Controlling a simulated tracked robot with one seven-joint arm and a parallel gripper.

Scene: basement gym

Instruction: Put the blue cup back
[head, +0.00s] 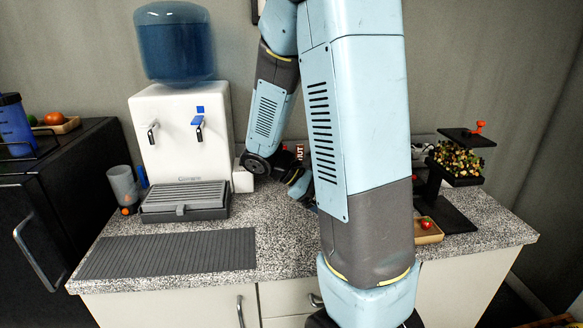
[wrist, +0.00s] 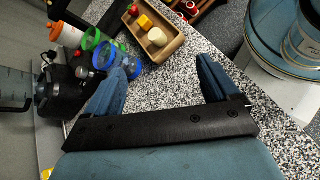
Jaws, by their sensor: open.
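In the wrist view my gripper (wrist: 162,75) is open, its two blue fingers wide apart with only speckled counter between them. In the head view it is largely hidden behind my arm. A cup-like piece with a blue rim (wrist: 104,56) is beyond the left finger in the wrist view, close to a green-rimmed one (wrist: 91,39); I cannot tell whether it is the blue cup. In the head view a blue translucent vessel with a dark top (head: 15,127) stands on the black cabinet at the far left.
A wooden tray (wrist: 165,49) with small food pieces lies past the fingers. A black machine (wrist: 62,88) is at the left of the wrist view. A water dispenser (head: 180,130) stands on the counter, with a ribbed grey mat (head: 170,253) in front. The mat is bare.

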